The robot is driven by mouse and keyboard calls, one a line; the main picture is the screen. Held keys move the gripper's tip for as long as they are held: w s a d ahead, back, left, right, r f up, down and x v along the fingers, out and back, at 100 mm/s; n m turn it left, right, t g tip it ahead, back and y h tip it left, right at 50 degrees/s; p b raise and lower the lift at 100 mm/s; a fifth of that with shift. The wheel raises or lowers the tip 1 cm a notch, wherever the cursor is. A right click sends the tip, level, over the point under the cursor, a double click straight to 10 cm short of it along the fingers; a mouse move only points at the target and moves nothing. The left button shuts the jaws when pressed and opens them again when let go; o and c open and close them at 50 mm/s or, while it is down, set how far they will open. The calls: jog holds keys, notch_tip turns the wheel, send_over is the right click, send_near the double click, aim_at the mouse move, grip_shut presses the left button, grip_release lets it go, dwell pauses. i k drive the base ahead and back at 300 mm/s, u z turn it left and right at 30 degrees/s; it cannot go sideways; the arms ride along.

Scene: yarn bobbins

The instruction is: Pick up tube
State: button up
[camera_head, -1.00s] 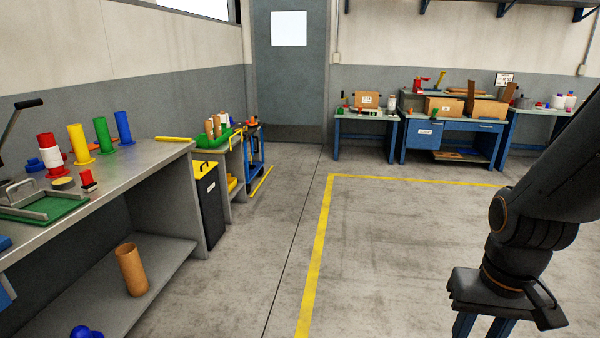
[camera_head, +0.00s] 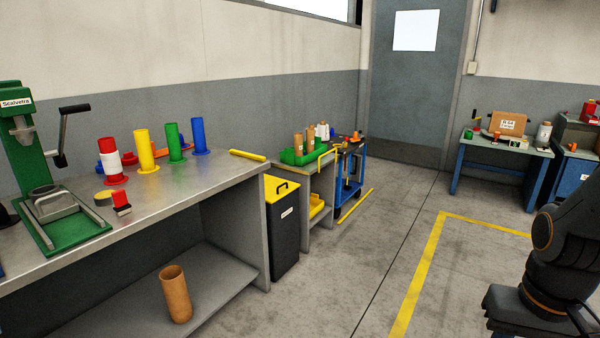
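A brown cardboard tube (camera_head: 175,294) stands upright on the lower shelf of the grey bench at left, its open top facing up. On the bench top stand a red and white tube (camera_head: 111,162), a yellow tube (camera_head: 145,150), a green tube (camera_head: 174,143) and a blue tube (camera_head: 198,136), each with a wide foot. More brown tubes (camera_head: 309,138) stand in a green tray farther back. The body of my gripper (camera_head: 515,312) shows at the lower right, far from all the tubes. Its fingers are cut off by the picture's bottom edge.
The grey bench (camera_head: 225,172) carries a green press (camera_head: 25,165) and a yellow rod (camera_head: 247,154). A black bin with yellow lid (camera_head: 284,232) stands at its right end. A blue trolley (camera_head: 349,170) is beyond. The floor (camera_head: 340,270) between bench and arm is clear.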

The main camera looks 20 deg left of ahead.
aim_at(110, 156)
jog(key=u, duration=0.8)
jog(key=i, duration=1.4)
jog(key=u, duration=1)
